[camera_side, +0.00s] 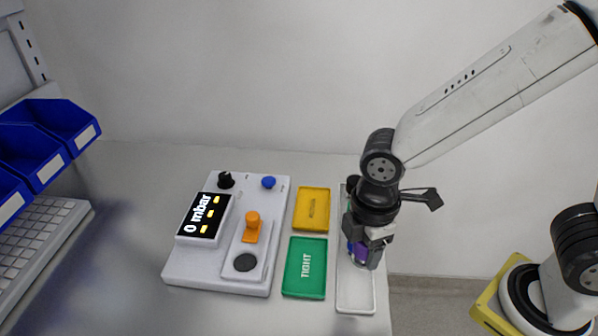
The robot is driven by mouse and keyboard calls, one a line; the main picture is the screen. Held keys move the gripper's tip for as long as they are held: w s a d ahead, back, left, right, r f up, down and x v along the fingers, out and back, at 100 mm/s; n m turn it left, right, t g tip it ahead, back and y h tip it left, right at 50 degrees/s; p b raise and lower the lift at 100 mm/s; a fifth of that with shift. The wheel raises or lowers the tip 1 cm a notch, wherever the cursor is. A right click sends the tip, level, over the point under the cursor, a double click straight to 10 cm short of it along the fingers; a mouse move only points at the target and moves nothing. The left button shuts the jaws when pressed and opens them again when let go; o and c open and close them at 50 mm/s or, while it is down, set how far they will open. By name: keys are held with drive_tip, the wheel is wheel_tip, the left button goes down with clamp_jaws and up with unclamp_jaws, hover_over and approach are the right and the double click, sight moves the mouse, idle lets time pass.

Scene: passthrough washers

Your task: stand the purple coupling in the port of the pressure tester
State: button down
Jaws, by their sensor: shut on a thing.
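The purple coupling (361,252) is partly hidden between the fingers of my gripper (366,255), which is shut on it. My gripper points down over the long white tray (356,299) at the right of the table. I cannot tell whether the coupling touches the tray. The pressure tester (184,274) is a white box left of the gripper, with a display reading 0 mbar (202,216). A dark round spot (245,262), which looks like its port, lies on a raised plate below an orange clamp (251,227). Nothing stands on that spot.
A green tray marked TIGHT (305,267) and a yellow tray (312,209) lie between tester and white tray. A black knob (226,180) and a blue button (268,182) stand up at the tester's back. Blue bins (62,118) and a keyboard (38,240) are far left.

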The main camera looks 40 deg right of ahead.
drive_tip(key=shift+w+a, duration=0.1)
drive_tip(key=w+a+r, duration=0.3)
drive_tip(key=w+a, duration=1)
drive_tip(key=w, duration=0.3)
drive_tip(key=shift+w+a, duration=0.15)
drive_tip(key=shift+a, duration=0.1)
drive_tip(key=shift+f, duration=0.15)
drive_tip(key=shift+f, duration=2.35)
drive_tip(key=shift+f, duration=2.3)
idle(1.2)
